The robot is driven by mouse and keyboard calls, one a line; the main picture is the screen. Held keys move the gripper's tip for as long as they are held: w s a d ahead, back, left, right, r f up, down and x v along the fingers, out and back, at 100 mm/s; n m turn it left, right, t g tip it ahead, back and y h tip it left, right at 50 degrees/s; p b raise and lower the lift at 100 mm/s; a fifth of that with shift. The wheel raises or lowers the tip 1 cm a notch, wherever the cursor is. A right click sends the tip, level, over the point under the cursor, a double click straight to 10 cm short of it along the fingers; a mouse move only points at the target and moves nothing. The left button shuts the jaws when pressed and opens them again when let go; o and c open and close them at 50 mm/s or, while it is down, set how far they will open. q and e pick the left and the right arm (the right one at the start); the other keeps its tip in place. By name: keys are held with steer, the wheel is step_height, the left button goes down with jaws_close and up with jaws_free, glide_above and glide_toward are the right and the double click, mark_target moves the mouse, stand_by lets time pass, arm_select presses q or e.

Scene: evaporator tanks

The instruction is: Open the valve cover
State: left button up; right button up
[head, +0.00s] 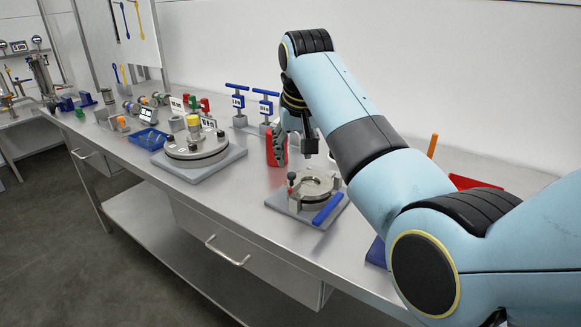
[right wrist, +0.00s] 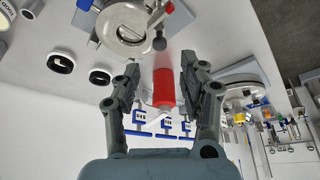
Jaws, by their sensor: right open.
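The valve (head: 312,182) is a round metal fitting on a grey base plate in the middle of the bench, with a ring-shaped top, a small dark knob (head: 291,176) at its left and a blue handle (head: 327,209) at its front right. The valve also shows at the top of the right wrist view (right wrist: 122,22). I cannot tell clearly which part is its cover. My right gripper (head: 311,150) is open and empty, above and behind the valve, apart from it. In the right wrist view its two fingers (right wrist: 157,74) stand wide apart. My left gripper is not in view.
A red can (head: 276,150) stands close behind the valve; it also shows between the fingers in the right wrist view (right wrist: 163,88). A larger round flange (head: 196,146) stands on a plate to the left. A blue tray (head: 148,139) and blue-handled valves (head: 237,101) are farther back.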

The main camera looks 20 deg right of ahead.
mark_target(292, 174)
steer(key=x, duration=0.7)
steer(key=shift+w+f, duration=0.1)
steer(key=shift+f, duration=0.05)
steer(key=c, duration=0.4)
jaws_close()
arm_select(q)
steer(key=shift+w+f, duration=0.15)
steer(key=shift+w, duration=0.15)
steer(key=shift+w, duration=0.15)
